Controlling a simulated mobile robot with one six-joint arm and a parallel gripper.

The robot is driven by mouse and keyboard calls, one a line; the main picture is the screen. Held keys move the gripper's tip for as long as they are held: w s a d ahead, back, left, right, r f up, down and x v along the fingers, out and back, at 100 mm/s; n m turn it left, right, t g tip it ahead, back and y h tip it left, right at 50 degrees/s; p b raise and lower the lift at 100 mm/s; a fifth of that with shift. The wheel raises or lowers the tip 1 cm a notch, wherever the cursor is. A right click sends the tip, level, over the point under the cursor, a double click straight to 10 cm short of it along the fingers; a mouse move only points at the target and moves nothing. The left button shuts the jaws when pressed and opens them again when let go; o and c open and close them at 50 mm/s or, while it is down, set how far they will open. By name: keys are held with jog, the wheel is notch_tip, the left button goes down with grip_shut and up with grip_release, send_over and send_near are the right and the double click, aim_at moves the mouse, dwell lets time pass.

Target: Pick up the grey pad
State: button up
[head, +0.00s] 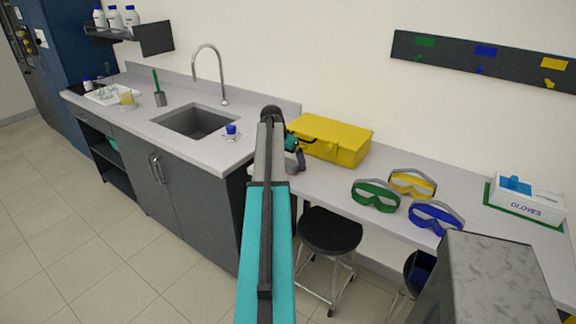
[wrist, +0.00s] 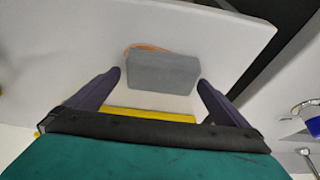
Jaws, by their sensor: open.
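The grey pad (wrist: 162,72) is a flat-looking grey block on the light worktop in the wrist view. A thin orange curved strip (wrist: 140,46) shows along its far edge. My gripper (wrist: 159,79) is open, with one dark finger to each side of the pad in the picture and nothing held. I cannot tell how high the fingers are above it. In the head view my gripper (head: 297,158) is over the worktop just left of the yellow case, and my arm hides much of that spot. I cannot make out the pad there.
The yellow case (head: 338,140) stands close right of my gripper. Green goggles (head: 376,195), yellow goggles (head: 412,183) and blue goggles (head: 436,217) lie farther right, before a glove box (head: 527,198). A sink (head: 196,121) and a small blue-topped item (head: 231,130) are left.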

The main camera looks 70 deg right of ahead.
aim_at(290, 160)
jog(key=c, duration=1.1)
jog(key=shift+r, duration=0.15)
jog(key=shift+r+b, duration=0.7)
jog(key=shift+r, duration=0.7)
jog(key=shift+a+r, duration=0.15)
jog(key=shift+r, duration=0.05)
jog(key=s+a+r+b, duration=0.1)
jog(key=a+b, duration=0.2)
jog(key=a, duration=1.2)
jog(key=shift+a+r, duration=0.25)
jog(key=shift+a, duration=0.1)
